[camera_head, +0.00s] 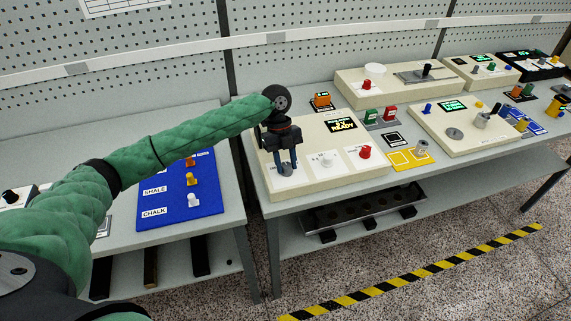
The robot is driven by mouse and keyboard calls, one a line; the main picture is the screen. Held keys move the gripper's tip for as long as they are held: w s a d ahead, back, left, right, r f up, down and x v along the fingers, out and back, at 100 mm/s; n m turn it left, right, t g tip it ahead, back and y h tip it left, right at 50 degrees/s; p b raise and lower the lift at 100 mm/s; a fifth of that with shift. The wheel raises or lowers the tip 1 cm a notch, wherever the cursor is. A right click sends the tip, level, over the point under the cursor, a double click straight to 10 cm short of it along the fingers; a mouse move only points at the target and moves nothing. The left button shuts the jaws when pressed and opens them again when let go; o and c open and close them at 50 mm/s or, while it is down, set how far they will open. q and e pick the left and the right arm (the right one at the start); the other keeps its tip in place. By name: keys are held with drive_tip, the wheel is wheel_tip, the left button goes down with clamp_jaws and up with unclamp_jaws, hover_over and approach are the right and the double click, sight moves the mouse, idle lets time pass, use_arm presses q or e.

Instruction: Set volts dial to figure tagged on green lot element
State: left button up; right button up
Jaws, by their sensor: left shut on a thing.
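My left gripper (286,165) points down at the left white panel of the beige console (325,182). It is shut on a knob there, which its fingers mostly hide. The label by that knob is too small to read, so I cannot tell whether it is the volts dial. A white knob (326,160) and a red knob (365,152) sit on panels to its right. The console's display (341,126) shows green text ending in "READY". A green element (371,116) with a small tag stands behind the console; the tag's figure is unreadable. My right gripper is out of view.
A red tagged element (389,112) stands beside the green one, and an orange one (321,100) stands behind the console. A yellow mat (401,163) lies right of the console. A blue board (160,215) with pegs lies on the left table. More consoles stand farther right.

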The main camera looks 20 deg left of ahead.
use_arm(q)
drive_tip(key=shift+m, duration=0.5)
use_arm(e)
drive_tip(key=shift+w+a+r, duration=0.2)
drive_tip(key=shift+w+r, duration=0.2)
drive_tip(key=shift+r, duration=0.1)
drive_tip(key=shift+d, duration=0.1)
use_arm(q)
drive_tip(key=o, duration=1)
drive_tip(key=shift+c, duration=0.2)
